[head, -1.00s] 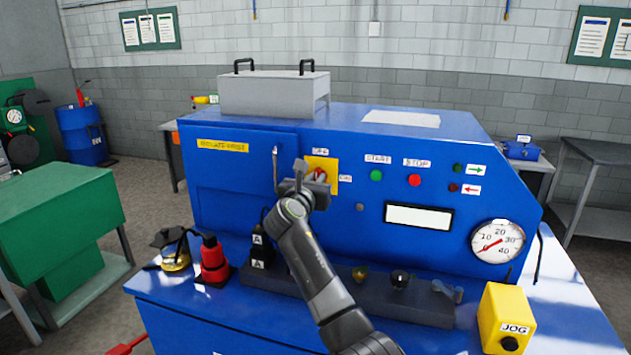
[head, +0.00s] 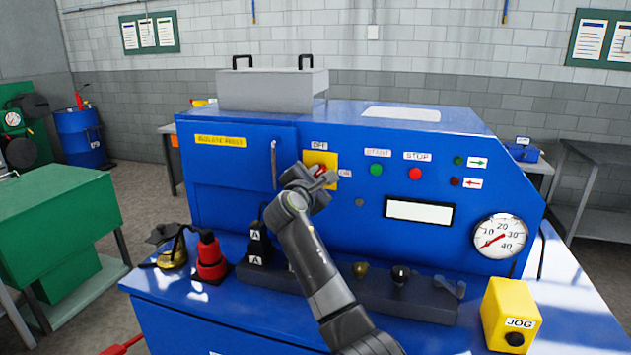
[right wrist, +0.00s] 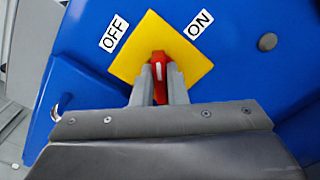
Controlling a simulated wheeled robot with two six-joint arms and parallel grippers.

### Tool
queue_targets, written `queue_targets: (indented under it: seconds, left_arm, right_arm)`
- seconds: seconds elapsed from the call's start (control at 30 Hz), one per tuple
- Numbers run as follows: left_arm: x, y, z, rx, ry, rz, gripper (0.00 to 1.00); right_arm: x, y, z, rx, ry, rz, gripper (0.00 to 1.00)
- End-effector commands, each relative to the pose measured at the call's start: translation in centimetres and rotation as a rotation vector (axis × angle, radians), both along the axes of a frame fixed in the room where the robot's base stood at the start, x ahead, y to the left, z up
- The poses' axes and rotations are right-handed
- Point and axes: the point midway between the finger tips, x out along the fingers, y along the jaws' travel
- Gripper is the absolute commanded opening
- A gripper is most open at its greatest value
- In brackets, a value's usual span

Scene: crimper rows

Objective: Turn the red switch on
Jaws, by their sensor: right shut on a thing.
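The red switch (head: 320,169) sits on a yellow plate (head: 331,158) on the front of the blue machine, with OFF above the plate and ON to its right. My right gripper (head: 325,177) is at the switch and partly covers it. In the right wrist view, its two fingers (right wrist: 160,88) are shut on the red switch (right wrist: 160,66), one on each side. The switch's white mark points up, between the OFF label (right wrist: 113,33) and the ON label (right wrist: 199,24). My left gripper is out of view.
A door handle (head: 274,165) stands out just left of the switch. Green START (head: 376,170) and red STOP (head: 415,174) buttons are to the right. Below, a ledge carries several knobs, and a yellow JOG box (head: 511,314) stands at the right.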

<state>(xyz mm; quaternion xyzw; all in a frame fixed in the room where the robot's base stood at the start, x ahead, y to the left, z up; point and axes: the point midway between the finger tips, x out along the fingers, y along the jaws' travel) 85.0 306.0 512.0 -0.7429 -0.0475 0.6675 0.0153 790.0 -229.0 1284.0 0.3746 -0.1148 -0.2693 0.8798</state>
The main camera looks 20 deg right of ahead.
Motion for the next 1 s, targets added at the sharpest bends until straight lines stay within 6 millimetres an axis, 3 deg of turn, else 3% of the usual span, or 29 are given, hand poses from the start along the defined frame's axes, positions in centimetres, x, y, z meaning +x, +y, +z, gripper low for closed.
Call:
queue_targets:
  seconds: [0.6, 1.0]
  left_arm:
    - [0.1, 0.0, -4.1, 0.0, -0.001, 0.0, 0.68]
    - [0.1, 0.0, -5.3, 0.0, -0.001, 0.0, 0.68]
  right_arm:
    - [-0.1, -0.1, -0.5, 0.461, -0.313, 0.002, 0.0]
    - [-0.1, -0.1, -0.4, 0.62, -0.42, 0.001, 0.0]
